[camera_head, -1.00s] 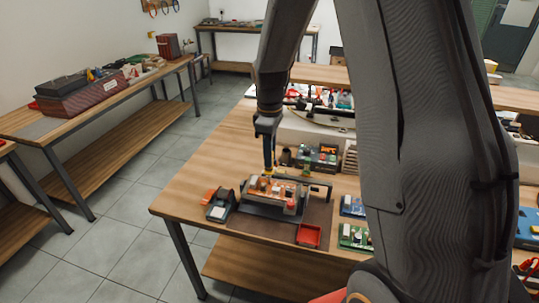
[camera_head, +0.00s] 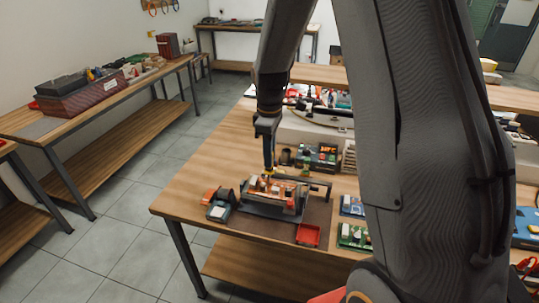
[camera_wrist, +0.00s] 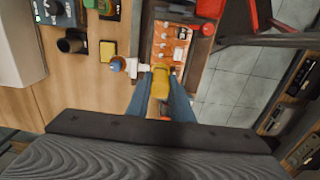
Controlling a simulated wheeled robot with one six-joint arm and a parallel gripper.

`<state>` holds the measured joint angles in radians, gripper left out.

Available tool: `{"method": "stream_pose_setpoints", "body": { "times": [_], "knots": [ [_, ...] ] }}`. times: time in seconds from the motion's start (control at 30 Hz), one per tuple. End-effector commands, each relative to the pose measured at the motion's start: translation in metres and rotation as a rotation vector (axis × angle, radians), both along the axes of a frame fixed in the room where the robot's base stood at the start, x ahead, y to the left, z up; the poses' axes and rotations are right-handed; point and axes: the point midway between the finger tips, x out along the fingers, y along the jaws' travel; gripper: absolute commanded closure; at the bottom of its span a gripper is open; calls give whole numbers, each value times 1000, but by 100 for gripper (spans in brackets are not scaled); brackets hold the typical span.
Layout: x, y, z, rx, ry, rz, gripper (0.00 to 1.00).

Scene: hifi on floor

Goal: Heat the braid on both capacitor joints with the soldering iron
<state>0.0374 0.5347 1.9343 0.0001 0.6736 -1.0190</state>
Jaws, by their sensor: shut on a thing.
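My gripper (camera_wrist: 165,92) is shut on a yellow handle (camera_wrist: 160,80), which looks like the soldering iron. In the head view my gripper (camera_head: 268,168) points down over the back left part of the orange circuit board (camera_head: 287,191). The board sits in a dark holder on the bench mat. In the wrist view the board (camera_wrist: 172,42) shows small white and reddish parts just beyond the yellow handle. The iron's tip is hidden, so I cannot tell whether it touches a joint. The braid and the capacitor joints are too small to make out.
A red tray (camera_head: 308,235) lies in front, and a blue board (camera_head: 352,206) and a green board (camera_head: 353,237) lie at right. An orange-and-black device (camera_head: 218,205) is at left. Bare bench lies further left.

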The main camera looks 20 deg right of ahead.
Motion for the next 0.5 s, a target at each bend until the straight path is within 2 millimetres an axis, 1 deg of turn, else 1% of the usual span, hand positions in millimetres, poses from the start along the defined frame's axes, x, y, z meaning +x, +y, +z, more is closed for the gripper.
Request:
{"method": "stream_pose_setpoints", "body": {
  "times": [0.5],
  "knots": [
    [0,0,-3,0,0,0,98]
  ]
}}
